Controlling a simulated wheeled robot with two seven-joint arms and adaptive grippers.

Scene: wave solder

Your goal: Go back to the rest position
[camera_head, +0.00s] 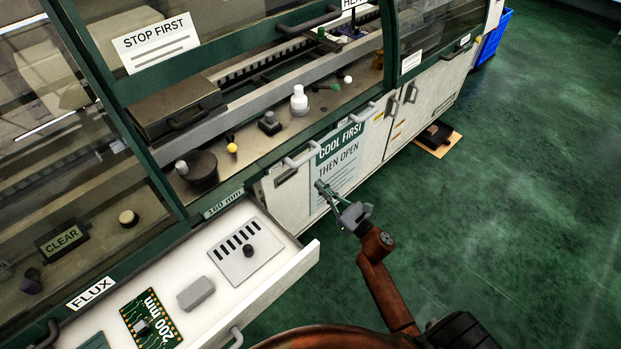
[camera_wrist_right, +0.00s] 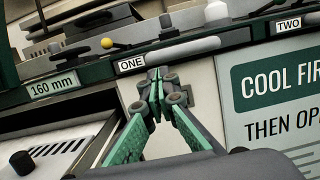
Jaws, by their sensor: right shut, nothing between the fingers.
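My right gripper (camera_head: 324,188) is shut and empty. The fingers appear apart from any object. My left gripper does not show in either view.
An open drawer (camera_head: 304,262) juts out at the lower left, holding a slotted plate (camera_head: 243,268), a grey block (camera_head: 196,293) and a green board (camera_head: 135,315). Handles (camera_head: 305,157) stick out from the machine front. Green floor (camera_head: 500,200) is free at the right.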

